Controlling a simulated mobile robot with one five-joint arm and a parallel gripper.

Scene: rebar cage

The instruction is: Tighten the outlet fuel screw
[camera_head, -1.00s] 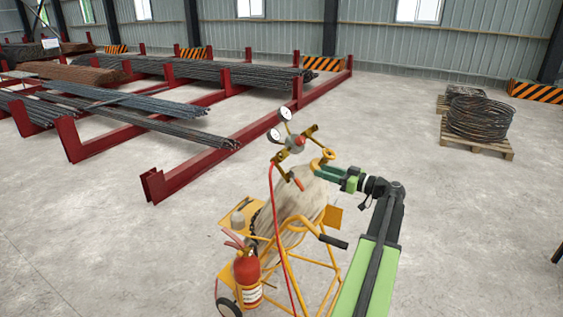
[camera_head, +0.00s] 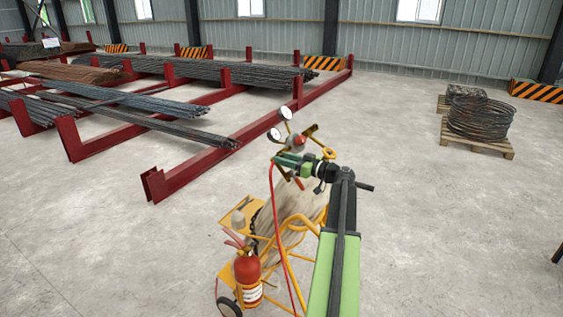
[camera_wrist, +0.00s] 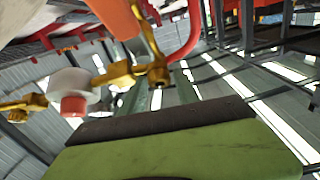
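The gas regulator (camera_head: 297,142) with two round gauges (camera_head: 285,112) stands on top of the cart. A red-orange screw (camera_head: 299,183) hangs below it, just under my gripper. I cannot tell for sure whether this is the outlet fuel screw. My gripper (camera_head: 282,158), with green fingers, lies level across the front of the regulator. In the wrist view, one green finger with a dark pad (camera_wrist: 160,122) fills the bottom. An orange-red part (camera_wrist: 113,18), brass fittings (camera_wrist: 150,70) and a red cap (camera_wrist: 73,105) lie beyond it. The other finger is hidden, so the opening is unclear.
The yellow cart (camera_head: 300,222) carries a covered cylinder (camera_head: 285,222) and a red fire extinguisher (camera_head: 247,275). A red hose (camera_head: 278,225) runs down its front. Red rebar racks (camera_head: 190,172) stand at left; wire coils on a pallet (camera_head: 478,145) are at right. The floor between is clear.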

